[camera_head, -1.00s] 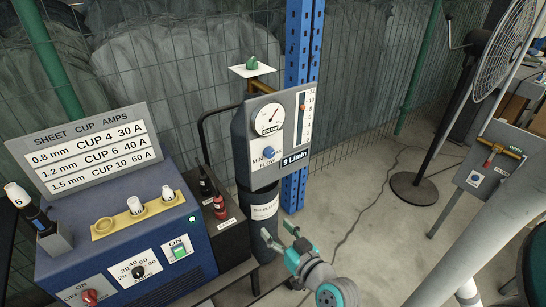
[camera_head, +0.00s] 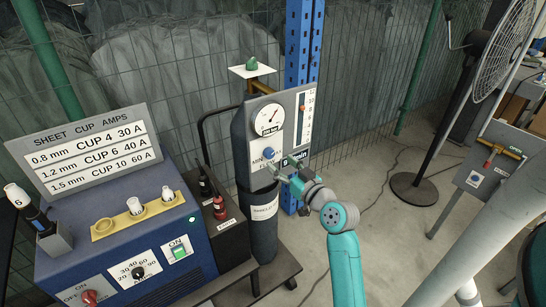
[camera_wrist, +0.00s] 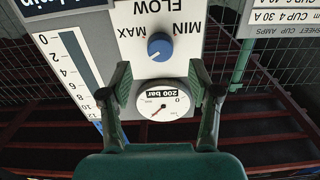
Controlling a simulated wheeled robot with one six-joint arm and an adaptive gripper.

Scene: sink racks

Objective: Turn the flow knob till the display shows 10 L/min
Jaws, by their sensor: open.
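The blue flow knob (camera_head: 268,153) sits on the front of the grey gas panel (camera_head: 242,150), and it appears upside down in the wrist view (camera_wrist: 160,46) between the MIN and MAX marks. My gripper (camera_head: 286,168) is open in front of the panel, just right of and below the knob in the head view. In the wrist view its two fingers (camera_wrist: 160,72) are spread wide, with the knob between and beyond their tips, apparently untouched. The flow display (camera_head: 296,158) is partly hidden by my gripper; its left digit looks like 9. It is cut off in the wrist view (camera_wrist: 60,6).
A pressure gauge (camera_head: 268,119) marked 200 bar is above the knob. A vertical flow scale (camera_head: 305,115) stands at the panel's right.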

